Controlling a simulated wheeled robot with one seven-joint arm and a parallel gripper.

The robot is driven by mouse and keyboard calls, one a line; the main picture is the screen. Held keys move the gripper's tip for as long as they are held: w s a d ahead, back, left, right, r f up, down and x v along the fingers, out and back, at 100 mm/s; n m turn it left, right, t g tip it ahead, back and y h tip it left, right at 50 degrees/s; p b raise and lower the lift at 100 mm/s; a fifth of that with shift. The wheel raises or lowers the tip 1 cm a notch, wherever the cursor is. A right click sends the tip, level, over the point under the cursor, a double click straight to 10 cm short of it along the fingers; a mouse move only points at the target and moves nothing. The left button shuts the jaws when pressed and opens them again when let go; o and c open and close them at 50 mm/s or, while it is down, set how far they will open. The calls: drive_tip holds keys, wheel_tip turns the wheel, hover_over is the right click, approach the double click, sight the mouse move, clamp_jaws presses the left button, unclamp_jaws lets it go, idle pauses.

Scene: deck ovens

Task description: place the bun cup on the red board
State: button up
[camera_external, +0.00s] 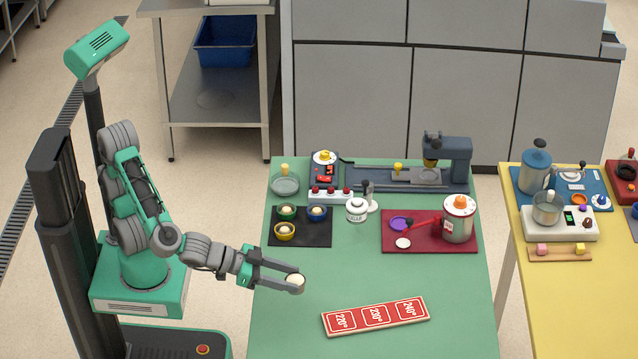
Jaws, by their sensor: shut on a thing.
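My gripper (294,283) is shut on a small round thing with a pale, cream top, which looks like a bun cup (296,278). The fingers hide its sides, so its cup colour cannot be told. It is over the left part of the green table, in front of the black mat. The dark red board (453,245) lies to the right and farther back. A red strip board (375,316) with three white-lettered temperature fields, 220°, 230° and 240°, lies at an angle nearer the front, right of my gripper.
A black mat (318,239) holds green, blue and yellow cups with pale buns. The dark red board bears a metal canister (459,219), a purple ring (400,224) and a white disc (403,243). A white jar (356,210) stands between. The table's middle is clear.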

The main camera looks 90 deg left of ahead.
drive_tip(key=shift+n+y, duration=0.5)
drive_tip(key=r, duration=0.1)
drive_tip(key=w+r, duration=0.1)
drive_tip(key=r, duration=0.2)
drive_tip(key=shift+w+d, duration=0.35)
drive_tip(key=shift+d, duration=0.05)
drive_tip(key=r, duration=0.1)
drive_tip(key=a+r+n+y, duration=0.1)
drive_tip(key=shift+w+a+r+g, duration=0.1)
drive_tip(key=shift+a+r+g, duration=0.2)
drive_tip(key=shift+r, duration=0.1)
drive_tip(key=w+d+f, duration=0.2)
drive_tip(key=w+f, duration=0.3)
drive_tip(key=w, duration=0.3)
hover_over(346, 319)
drive_tip(key=shift+y, duration=0.3)
drive_tip(key=f, duration=0.4)
drive_tip(key=shift+s+a+f+p, duration=0.1)
drive_tip(key=shift+s+f+p, duration=0.15)
drive_tip(key=shift+s+p, duration=0.15)
drive_tip(key=shift+w+f, duration=0.25)
drive_tip(key=shift+f, duration=0.05)
drive_tip(key=shift+w+f, duration=0.15)
drive_tip(key=shift+f, duration=1.55)
drive_tip(key=shift+f, duration=0.1)
